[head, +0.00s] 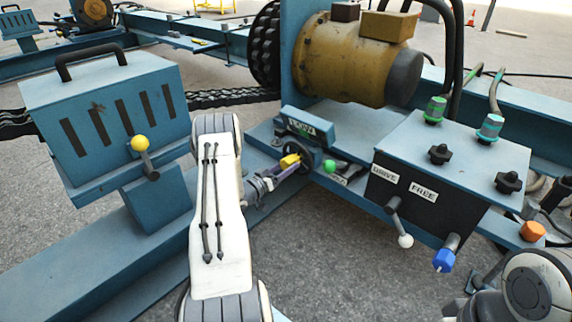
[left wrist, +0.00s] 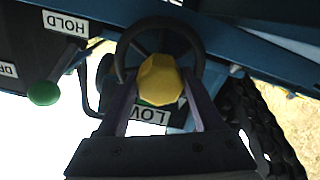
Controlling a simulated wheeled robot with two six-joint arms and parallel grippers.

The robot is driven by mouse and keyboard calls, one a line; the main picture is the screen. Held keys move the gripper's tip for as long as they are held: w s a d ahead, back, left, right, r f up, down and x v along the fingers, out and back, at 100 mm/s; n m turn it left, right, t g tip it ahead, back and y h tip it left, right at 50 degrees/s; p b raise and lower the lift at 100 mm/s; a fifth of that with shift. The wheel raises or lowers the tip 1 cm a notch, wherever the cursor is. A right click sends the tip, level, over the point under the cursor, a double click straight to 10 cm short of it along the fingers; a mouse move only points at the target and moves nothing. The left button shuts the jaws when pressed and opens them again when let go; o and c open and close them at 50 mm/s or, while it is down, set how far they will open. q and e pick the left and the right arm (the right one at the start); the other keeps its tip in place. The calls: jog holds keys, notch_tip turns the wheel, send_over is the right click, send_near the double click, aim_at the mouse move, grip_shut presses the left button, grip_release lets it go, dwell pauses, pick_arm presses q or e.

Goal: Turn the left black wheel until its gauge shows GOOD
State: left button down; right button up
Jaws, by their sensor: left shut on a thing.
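The black wheel (head: 318,153) sits on a small blue gauge block in the middle of the head view and has a yellow knob (head: 289,161). My left gripper (head: 287,166) reaches it from the lower left and is shut on the yellow knob. In the left wrist view, the knob (left wrist: 160,80) is between my two fingers and the wheel rim (left wrist: 197,52) arches behind it. A gauge label (left wrist: 150,115) there reads LOW, partly covered by a finger. The gauge (head: 300,127) is too small to read surely in the head view. My right gripper is not in view.
A green-balled lever (head: 330,166) is close right of the wheel, by a HOLD label (left wrist: 65,23). A box with DRIVE and FREE labels (head: 423,192) stands right. A blue slotted cabinet (head: 115,110) stands left, and a yellow motor (head: 345,60) behind.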

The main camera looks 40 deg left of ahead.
pick_arm(q)
jog(key=shift+m+p, duration=0.85)
jog(key=shift+m, duration=1.25)
jog(key=shift+f, duration=0.1)
jog(key=shift+c, duration=0.2)
grip_release()
jog(key=shift+s, duration=0.1)
jog(key=shift+s+p, duration=0.3)
jog(key=s+p, duration=0.4)
jog(key=s, duration=0.5)
jog(key=shift+s+a, duration=0.35)
jog(key=shift+a, duration=0.05)
